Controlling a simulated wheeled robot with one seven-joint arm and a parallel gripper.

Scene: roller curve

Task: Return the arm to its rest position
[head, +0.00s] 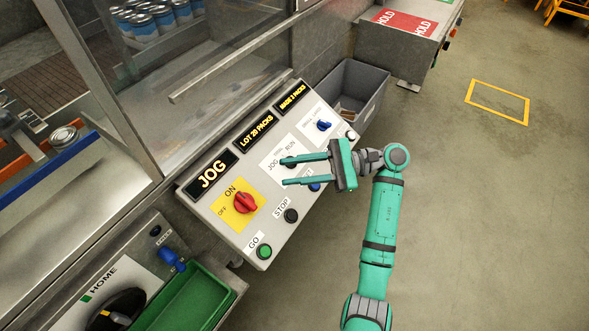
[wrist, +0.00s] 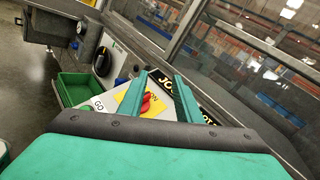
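My teal arm (head: 378,218) reaches up from the bottom of the head view, bending left at the wrist. My gripper (head: 284,171) is over the sloped control panel (head: 232,217), its two fingers pointing left and spread apart. Nothing shows between the fingers. The upper fingertip overlaps the JOG/RUN switch; I cannot tell whether it touches. In the wrist view, the open gripper (wrist: 155,78) points at the panel, with the red knob (wrist: 146,102) visible between the fingers. The red knob also shows in the head view (head: 246,202), left of the gripper.
The panel has a black STOP button (head: 291,215), a green GO button (head: 264,251) and lit displays (head: 212,174). A glass guard stands behind it. A grey bin (head: 366,84) lies beyond the panel. A green tray (head: 190,301) sits at lower left. Open floor (head: 490,220) lies right.

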